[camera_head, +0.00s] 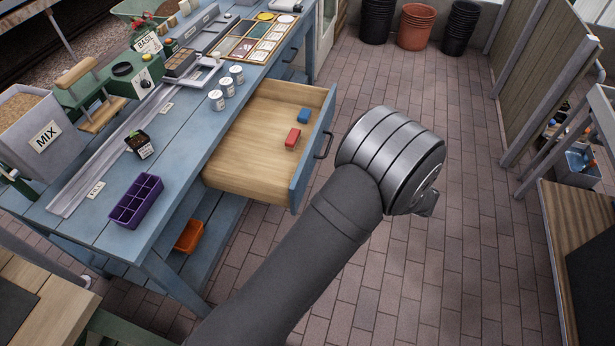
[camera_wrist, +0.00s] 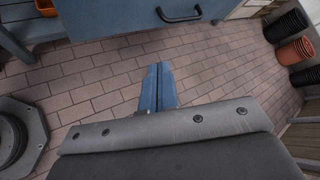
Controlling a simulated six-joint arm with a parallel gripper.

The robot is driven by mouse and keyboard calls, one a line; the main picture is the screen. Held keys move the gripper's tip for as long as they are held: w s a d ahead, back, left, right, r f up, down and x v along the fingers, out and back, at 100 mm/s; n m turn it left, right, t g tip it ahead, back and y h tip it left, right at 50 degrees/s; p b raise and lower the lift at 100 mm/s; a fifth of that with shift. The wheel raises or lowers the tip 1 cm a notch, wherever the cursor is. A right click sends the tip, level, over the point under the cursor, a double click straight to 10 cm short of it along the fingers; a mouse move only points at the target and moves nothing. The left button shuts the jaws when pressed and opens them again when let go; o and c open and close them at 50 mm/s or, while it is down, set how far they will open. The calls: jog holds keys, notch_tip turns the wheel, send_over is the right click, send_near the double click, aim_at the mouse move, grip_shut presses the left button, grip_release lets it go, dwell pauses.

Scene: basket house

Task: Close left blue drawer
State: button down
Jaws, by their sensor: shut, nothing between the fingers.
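The blue drawer (camera_head: 312,150) is pulled open from the blue bench on the left in the head view, and its pale wooden inside shows. A red block (camera_head: 292,138) and a blue block (camera_head: 303,115) lie in it. Its dark handle (camera_head: 324,144) is on the blue front. The drawer front (camera_wrist: 125,12) and handle (camera_wrist: 180,17) also show at the top of the wrist view. My gripper (camera_wrist: 158,68) has its blue fingers shut together and empty, apart from the drawer front. In the head view my arm hides most of the gripper.
An orange tray (camera_head: 189,236) lies on the shelf below. Brick floor is clear right of the drawer. Stacked pots (camera_head: 416,27) stand at the back.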

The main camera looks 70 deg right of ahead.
jog(key=w+a+n+g+y, duration=0.2)
jog(key=w+n, duration=0.5)
jog(key=n, duration=0.8)
jog(key=n+g, duration=0.1)
jog(key=n, duration=0.3)
send_near(305, 180)
notch_tip(305, 180, down, 3)
jog(key=s+d, duration=0.2)
jog(key=shift+y, duration=0.4)
jog(key=shift+w+f, duration=0.2)
jog(key=shift+w, duration=1.9)
jog(key=shift+w, duration=0.15)
jog(key=w, duration=2.8)
jog(key=shift+s, duration=0.15)
